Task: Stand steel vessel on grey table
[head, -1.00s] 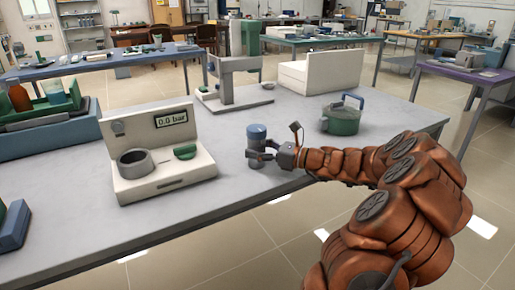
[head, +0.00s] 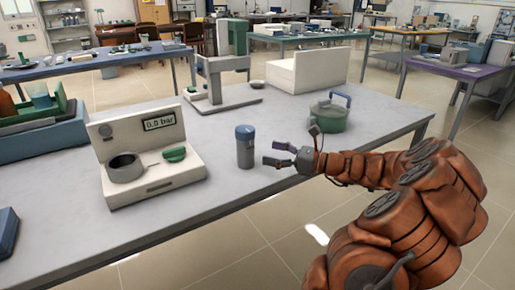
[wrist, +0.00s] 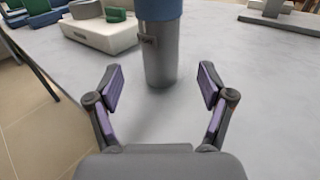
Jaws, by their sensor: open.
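The steel vessel (head: 245,152) is a grey cylinder with a blue top. It stands upright on the grey table (head: 300,115), right of the white pressure device. My gripper (head: 278,155) is just right of the vessel, open and empty, with a gap between its fingers and the vessel. In the wrist view the vessel (wrist: 161,55) stands straight ahead, beyond the spread fingers of my gripper (wrist: 161,88). Its top is cut off by the picture's upper edge there.
The white device (head: 150,165) with a "0.0 bar" display and a ring-shaped holder stands left of the vessel. A green pot (head: 330,115) with a blue handle stands behind my gripper. The table front is clear.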

